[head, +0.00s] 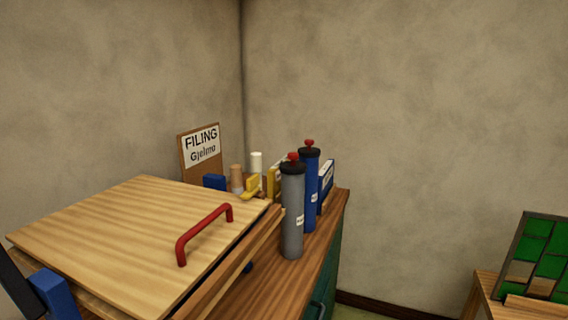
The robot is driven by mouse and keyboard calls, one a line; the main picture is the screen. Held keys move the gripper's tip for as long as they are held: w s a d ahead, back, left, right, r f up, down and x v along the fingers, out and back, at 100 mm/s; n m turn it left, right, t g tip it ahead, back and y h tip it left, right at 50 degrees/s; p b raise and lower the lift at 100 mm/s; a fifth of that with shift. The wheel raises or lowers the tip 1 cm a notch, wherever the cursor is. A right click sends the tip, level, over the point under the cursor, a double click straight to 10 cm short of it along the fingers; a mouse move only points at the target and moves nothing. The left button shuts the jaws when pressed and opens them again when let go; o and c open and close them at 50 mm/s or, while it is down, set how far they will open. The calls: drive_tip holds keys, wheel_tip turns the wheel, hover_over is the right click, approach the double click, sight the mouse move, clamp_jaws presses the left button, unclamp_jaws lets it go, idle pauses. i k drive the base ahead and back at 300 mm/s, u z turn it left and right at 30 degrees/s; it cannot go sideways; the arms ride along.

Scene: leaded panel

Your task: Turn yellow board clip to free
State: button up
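A pale wooden board (120,240) with a red bar handle (204,232) lies on the workbench. A small yellow piece (250,188) stands at the board's far right corner and looks like the yellow board clip; which way it is turned is too small to tell. Another yellow item (271,181) is partly hidden behind the grey cylinder. A blue block (214,181) sits at the board's far edge, and another blue block (52,294) is at its near left, cut off by the frame. My gripper is not in view.
A grey cylinder (292,215) and a blue cylinder (309,180), both with red knobs, stand right of the board. Behind are a FILING sign (200,148) and small pots. A green leaded panel (535,255) stands at far right. Bare bench top (285,285) shows in front.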

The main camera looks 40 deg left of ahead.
sight(252, 183)
drive_tip(key=i, duration=1.35)
drive_tip(key=u, duration=3.35)
